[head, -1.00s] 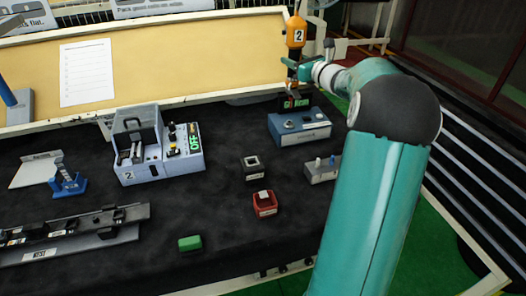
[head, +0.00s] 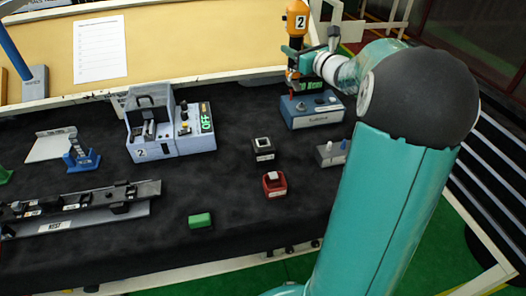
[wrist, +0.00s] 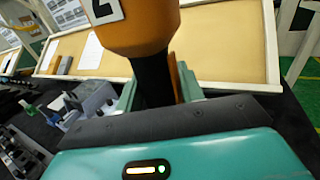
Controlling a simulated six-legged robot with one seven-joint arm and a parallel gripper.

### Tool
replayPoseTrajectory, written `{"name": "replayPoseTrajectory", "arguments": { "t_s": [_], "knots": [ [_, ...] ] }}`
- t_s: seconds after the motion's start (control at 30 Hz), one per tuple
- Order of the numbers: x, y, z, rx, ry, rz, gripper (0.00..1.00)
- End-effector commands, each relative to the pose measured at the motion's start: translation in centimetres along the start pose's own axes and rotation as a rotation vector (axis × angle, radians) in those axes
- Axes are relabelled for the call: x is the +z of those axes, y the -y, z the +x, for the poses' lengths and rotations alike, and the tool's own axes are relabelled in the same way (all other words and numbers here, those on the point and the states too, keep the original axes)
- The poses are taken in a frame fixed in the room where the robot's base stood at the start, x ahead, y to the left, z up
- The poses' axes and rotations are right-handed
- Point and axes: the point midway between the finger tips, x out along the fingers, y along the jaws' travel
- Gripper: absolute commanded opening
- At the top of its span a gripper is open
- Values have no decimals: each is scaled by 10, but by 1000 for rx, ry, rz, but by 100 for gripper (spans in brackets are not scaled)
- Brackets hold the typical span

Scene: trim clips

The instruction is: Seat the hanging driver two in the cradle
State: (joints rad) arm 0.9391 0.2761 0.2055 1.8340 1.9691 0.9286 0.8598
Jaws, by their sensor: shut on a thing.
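Driver two is an orange tool with a white "2" label and a dark lower part. It stands near upright in the head view (head: 296,22), its top cut off by the frame edge, so any hanger is hidden. My gripper (head: 297,62) is shut around its dark middle. The wrist view shows the orange body (wrist: 140,35) close up, with its dark neck between my fingers. The driver's lower end overlaps the blue box (head: 318,120); I cannot tell if they touch. A grey-blue fixture (head: 172,147) marked "2", with a hooded bay and a green "OFF" display, may be the cradle.
A black block (head: 263,149), a red block (head: 274,184), a green block (head: 200,220) and a small grey box (head: 331,153) sit on the dark bench. A rail labelled "REST" (head: 80,207) lies at left. A tan board (head: 180,40) stands behind. Bare bench lies between the fixture and blocks.

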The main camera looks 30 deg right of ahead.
Motion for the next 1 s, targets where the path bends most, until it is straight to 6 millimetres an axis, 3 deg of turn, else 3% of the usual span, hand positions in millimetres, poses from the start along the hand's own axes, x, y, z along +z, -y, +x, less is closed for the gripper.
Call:
{"name": "replayPoseTrajectory", "arguments": {
  "t_s": [0.4, 0.6, 0.9, 1.0],
  "knots": [
    [2, -88, -27, 32, -2, 1, 0],
    [3, -119, -36, 42, -2, 2, 0],
    [3, -147, -45, 50, -3, 4, 0],
    [-10, -144, -45, 49, -5, 7, 0]
  ]
}}
